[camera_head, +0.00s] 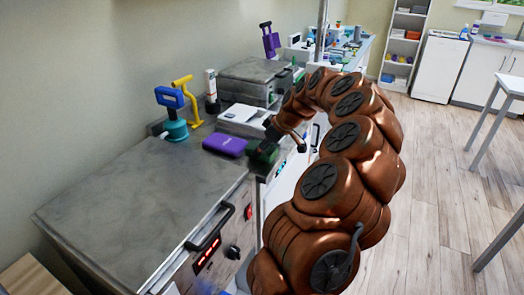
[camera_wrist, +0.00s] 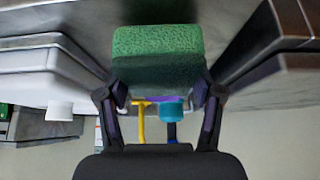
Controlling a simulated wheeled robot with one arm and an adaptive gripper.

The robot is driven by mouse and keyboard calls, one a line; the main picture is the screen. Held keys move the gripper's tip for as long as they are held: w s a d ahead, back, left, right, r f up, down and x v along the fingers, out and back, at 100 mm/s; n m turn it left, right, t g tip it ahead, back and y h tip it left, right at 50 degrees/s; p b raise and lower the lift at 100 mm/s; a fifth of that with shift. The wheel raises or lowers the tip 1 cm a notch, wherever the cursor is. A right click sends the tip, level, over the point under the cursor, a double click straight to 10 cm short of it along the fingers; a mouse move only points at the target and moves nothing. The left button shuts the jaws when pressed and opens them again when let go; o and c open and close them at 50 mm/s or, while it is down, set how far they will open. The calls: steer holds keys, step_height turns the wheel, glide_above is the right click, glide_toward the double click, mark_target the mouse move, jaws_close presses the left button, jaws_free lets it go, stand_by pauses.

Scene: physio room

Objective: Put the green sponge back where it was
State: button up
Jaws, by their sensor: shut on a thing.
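The green sponge (camera_head: 263,152) is a dark green block in the head view, at the counter's edge beside a purple block. In the wrist view the sponge (camera_wrist: 158,42) fills the space between the fingers, with its rough green face toward the camera. My gripper (camera_head: 271,142) is shut on the sponge, and in the wrist view my gripper's two fingers (camera_wrist: 162,92) press on its left and right sides. My arm reaches in from the right. I cannot tell whether the sponge touches the surface below it.
The purple block (camera_head: 225,145) lies just left of the sponge. A teal tool with a blue handle (camera_head: 174,122), a yellow-handled tool (camera_head: 186,98) and a white tray (camera_head: 243,118) stand behind. The grey worktop (camera_head: 130,205) at front left is bare. The wooden floor (camera_head: 435,200) is open at right.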

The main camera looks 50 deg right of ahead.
steer(key=shift+a+f, duration=0.1)
steer(key=shift+f, duration=0.6)
steer(key=shift+f, duration=0.15)
steer(key=o, duration=1.1)
steer(key=shift+r, duration=0.25)
steer(key=b+v, duration=0.1)
steer(key=v, duration=1.1)
